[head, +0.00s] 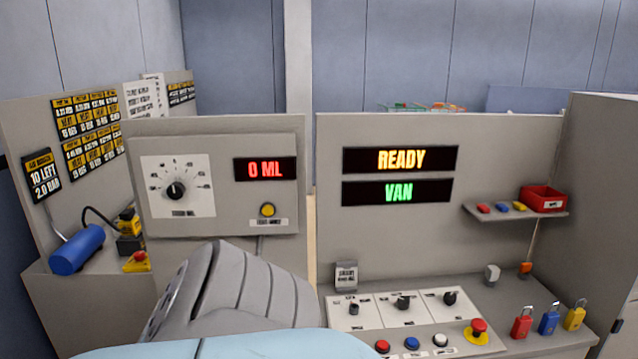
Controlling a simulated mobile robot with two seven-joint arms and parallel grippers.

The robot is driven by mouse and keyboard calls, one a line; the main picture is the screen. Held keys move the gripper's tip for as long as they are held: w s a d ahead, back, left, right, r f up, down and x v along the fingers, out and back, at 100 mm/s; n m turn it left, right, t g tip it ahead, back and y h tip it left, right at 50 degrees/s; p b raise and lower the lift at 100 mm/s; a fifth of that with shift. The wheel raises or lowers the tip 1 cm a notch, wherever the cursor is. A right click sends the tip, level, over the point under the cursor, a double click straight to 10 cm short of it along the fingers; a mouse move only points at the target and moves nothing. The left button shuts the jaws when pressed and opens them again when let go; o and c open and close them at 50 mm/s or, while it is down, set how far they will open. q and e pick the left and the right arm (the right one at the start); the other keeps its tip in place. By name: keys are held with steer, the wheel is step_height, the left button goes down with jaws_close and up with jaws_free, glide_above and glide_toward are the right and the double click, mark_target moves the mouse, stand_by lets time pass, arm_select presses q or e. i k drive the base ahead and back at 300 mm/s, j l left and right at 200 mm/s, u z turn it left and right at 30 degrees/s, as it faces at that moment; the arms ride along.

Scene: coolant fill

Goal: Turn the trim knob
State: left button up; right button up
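The likely trim knob (175,191) is a black round knob on a white dial plate (202,200) with printed marks around it. A white pointer line on it points roughly up. The dial is on the left part of a grey panel box, and its small label is too blurred to read surely. Beside it a red display (265,169) reads 0 ML, above a yellow button (267,210). A large grey rounded part and a pale blue part, apparently my own arm, fill the bottom centre below the panel. Neither gripper's fingers show.
Displays (400,160) read READY and VAN. Below stands a console with three black knobs (403,302), coloured buttons and a red emergency button (478,327). Padlocks (549,319) stand at right. A blue cylinder (76,250) lies at left. A shelf (515,213) holds a red bin.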

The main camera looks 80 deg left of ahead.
mark_target(175, 190)
steer(key=u, duration=3.15)
